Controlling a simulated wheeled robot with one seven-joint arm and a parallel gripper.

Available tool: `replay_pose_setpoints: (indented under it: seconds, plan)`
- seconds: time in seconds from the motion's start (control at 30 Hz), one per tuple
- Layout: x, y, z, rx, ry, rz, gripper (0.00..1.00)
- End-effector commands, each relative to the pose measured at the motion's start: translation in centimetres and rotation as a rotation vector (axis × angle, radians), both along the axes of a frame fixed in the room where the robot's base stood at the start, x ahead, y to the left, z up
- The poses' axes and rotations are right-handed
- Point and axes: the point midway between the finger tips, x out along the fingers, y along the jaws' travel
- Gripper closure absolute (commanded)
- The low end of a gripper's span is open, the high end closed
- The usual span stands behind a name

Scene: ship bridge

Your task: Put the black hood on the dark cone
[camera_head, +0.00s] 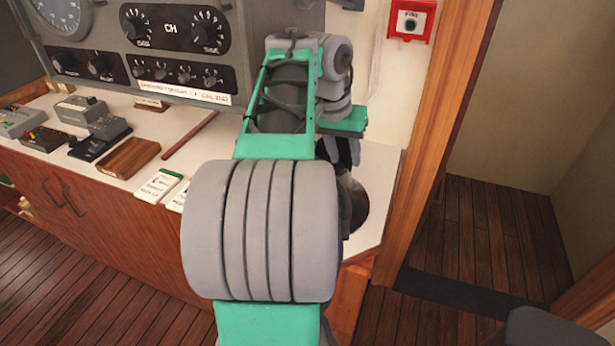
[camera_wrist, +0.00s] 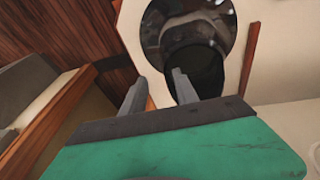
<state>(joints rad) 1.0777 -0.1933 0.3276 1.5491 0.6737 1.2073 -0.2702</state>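In the head view, my arm hides most of this; a dark rounded surface (camera_head: 354,207) shows at the counter's right end.
The white counter (camera_head: 90,125) carries a brown block (camera_head: 128,156), small grey devices (camera_head: 80,110) and white-green cards (camera_head: 158,186) left of my arm. A radio panel (camera_head: 130,60) stands behind. A wooden door post (camera_head: 440,130) is close on the right, with open floor beyond.

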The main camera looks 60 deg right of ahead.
Motion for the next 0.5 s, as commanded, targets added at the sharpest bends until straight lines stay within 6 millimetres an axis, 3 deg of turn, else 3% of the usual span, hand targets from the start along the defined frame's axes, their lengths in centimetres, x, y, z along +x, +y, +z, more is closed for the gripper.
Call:
replay_pose_setpoints:
  seconds: [0.13, 0.5]
  plan:
    - [-0.1, -0.1, -0.7, 0.001, 0.002, 0.002, 0.64]
    - [-0.5, -2.0, -6.3, 0.003, 0.002, 0.001, 0.64]
